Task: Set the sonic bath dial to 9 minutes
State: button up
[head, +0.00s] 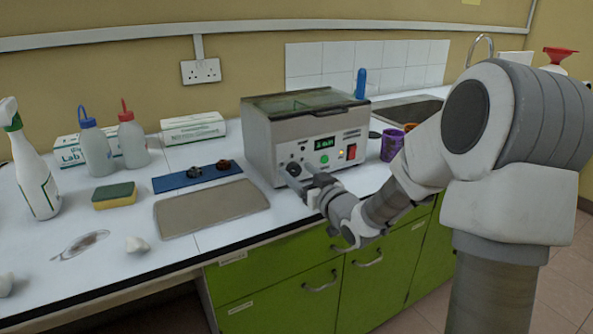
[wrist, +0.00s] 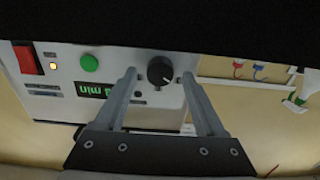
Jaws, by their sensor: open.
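The sonic bath (head: 290,135) is a grey metal box with a glass-like lid on the bench. Its front panel has a lit green display, a green button, a red switch and a small amber light. The black dial (wrist: 160,71) with a white pointer mark shows in the wrist view, where the picture is upside down. My gripper (wrist: 158,76) is open, with one finger on each side of the dial and gaps between. In the head view my gripper (head: 300,178) is at the panel's lower left and partly covers the dial.
A grey mat (head: 210,212) and a blue tray (head: 170,182) with small dark items lie left of the bath. Purple and orange cups (head: 392,145) stand close at its right. A sponge (head: 114,196) and bottles are farther left. Green cupboards (head: 290,290) are below.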

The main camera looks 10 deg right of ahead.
jog(key=shift+c, duration=0.3)
grip_shut()
jog(key=shift+m+p, duration=0.35)
jog(key=shift+m, duration=0.05)
jog(key=m+p, duration=0.3)
jog(key=m, duration=0.1)
jog(key=shift+d+r+m, duration=0.1)
jog(key=shift+m, duration=0.3)
jog(key=m+p, duration=0.4)
jog(key=m, duration=0.2)
jog(key=shift+d, duration=0.1)
jog(key=m+p, duration=0.4)
jog(key=m, duration=0.2)
jog(key=shift+m, duration=0.4)
jog(key=m+p, duration=0.2)
jog(key=m, duration=0.1)
jog(key=m+p, duration=0.1)
jog(key=m, duration=0.1)
jog(key=shift+f, duration=0.3)
jog(key=shift+w+m, duration=0.1)
jog(key=shift+m, duration=0.3)
